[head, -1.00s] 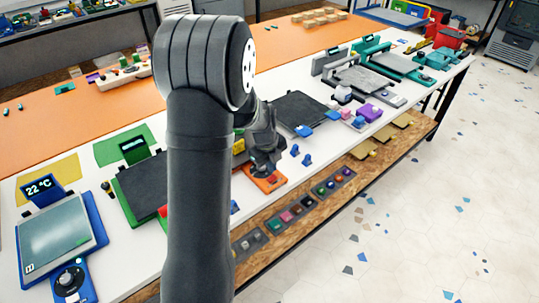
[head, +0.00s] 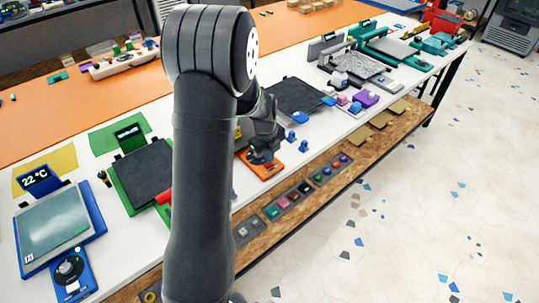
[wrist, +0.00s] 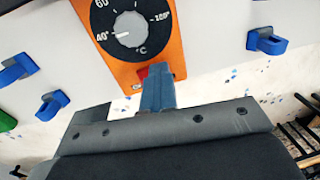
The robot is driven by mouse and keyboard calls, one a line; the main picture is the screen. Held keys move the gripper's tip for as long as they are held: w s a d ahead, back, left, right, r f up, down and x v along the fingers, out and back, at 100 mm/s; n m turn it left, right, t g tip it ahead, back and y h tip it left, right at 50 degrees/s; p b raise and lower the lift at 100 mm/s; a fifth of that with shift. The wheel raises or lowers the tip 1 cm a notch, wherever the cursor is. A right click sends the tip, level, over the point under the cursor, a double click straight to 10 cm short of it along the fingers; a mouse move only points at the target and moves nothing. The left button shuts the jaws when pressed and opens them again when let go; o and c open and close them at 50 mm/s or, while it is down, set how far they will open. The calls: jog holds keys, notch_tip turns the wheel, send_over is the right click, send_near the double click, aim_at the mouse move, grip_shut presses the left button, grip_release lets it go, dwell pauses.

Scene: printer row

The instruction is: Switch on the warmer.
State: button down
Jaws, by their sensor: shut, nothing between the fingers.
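An orange control panel (head: 270,172) sits at the front edge of the white table, partly hidden by my arm. In the wrist view the panel (wrist: 176,45) carries a black dial face (wrist: 100,28) with a grey knob (wrist: 130,29), its white mark by 40°. A small red switch (wrist: 142,74) shows at the panel's lower edge, partly covered by my fingertips. My gripper (wrist: 158,72) is shut and empty, its tips over or beside this switch. I cannot tell whether they touch it. In the head view my gripper (head: 262,152) is over the panel.
Blue hooks or clips (wrist: 268,41) stand on both sides of the panel. To the left are a black bed (head: 148,172) on a green base and a blue-framed plate (head: 55,228) with a lit 22 °C display (head: 38,178). A dark bed (head: 294,96) lies behind.

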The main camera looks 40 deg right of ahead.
jog(key=shift+a, duration=0.15)
jog(key=shift+a+r, duration=0.1)
jog(key=shift+a, duration=0.6)
notch_tip(320, 180, up, 14)
jog(key=a, duration=0.2)
jog(key=shift+a, duration=0.2)
jog(key=shift+s+d+h, duration=0.3)
jog(key=shift+s+d, duration=0.1)
jog(key=shift+d, duration=0.3)
